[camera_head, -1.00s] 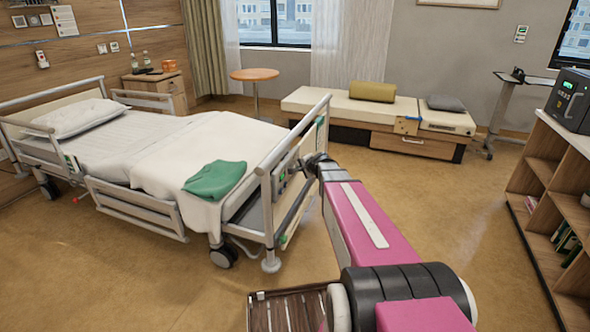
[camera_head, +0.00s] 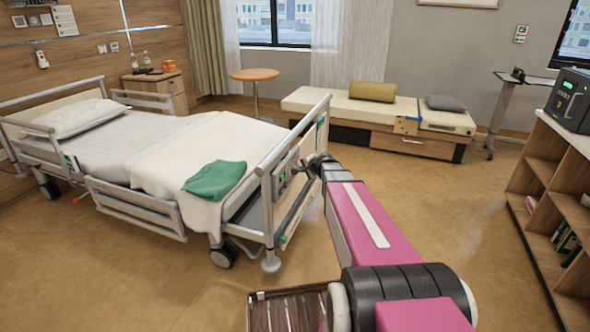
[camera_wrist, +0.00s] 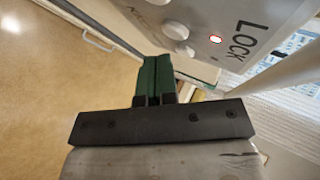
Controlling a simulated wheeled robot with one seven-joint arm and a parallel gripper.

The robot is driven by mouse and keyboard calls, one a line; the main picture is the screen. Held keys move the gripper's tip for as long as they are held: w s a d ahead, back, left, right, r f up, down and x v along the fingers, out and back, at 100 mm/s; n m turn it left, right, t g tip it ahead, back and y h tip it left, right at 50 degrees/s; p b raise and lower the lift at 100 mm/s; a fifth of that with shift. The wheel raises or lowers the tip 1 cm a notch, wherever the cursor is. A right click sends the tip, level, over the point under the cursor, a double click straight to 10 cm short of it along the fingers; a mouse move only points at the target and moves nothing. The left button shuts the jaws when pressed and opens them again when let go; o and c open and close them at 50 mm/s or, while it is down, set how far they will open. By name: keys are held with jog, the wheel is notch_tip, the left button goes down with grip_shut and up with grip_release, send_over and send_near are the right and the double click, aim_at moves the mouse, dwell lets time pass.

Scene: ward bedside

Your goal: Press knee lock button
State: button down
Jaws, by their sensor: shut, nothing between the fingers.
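The bed's control panel (camera_wrist: 205,15) fills the top of the wrist view.
The bed (camera_head: 130,150) with a green folded cloth (camera_head: 215,180) is at the left. A bench (camera_head: 350,105) stands behind, and a wooden shelf (camera_head: 545,170) is at the right.

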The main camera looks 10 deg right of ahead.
dwell(0.3)
jog(key=d, duration=0.1)
jog(key=s+d, duration=0.1)
jog(key=d, duration=0.1)
jog(key=s+d, duration=0.1)
jog(key=shift+s+d, duration=0.2)
jog(key=shift+s, duration=0.05)
dwell(0.4)
jog(key=s+d+r, duration=0.2)
jog(key=s+d, duration=0.2)
jog(key=d, duration=0.3)
dwell(0.4)
